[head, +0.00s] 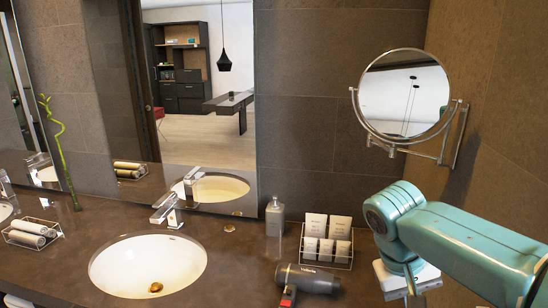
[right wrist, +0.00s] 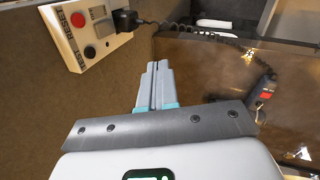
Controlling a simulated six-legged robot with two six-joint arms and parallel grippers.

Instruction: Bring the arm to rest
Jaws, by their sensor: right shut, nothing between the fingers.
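My right arm comes in from the right in the head view, teal, bent over the right end of the vanity counter (head: 232,262). In that view its fingers are hidden or out of frame. In the right wrist view my right gripper (right wrist: 155,82) shows its two grey fingers pressed together, with nothing between them. It points toward the area between the wall and the counter, clear of any object it could be touching. My left gripper is not in view.
A dark hair dryer (head: 308,279) lies at the counter's front. A wall outlet box (right wrist: 88,30) has a black plug and coiled cord. An amenity rack (head: 327,246), a bottle (head: 274,216), a sink (head: 148,265) and a round wall mirror (head: 405,95) are nearby.

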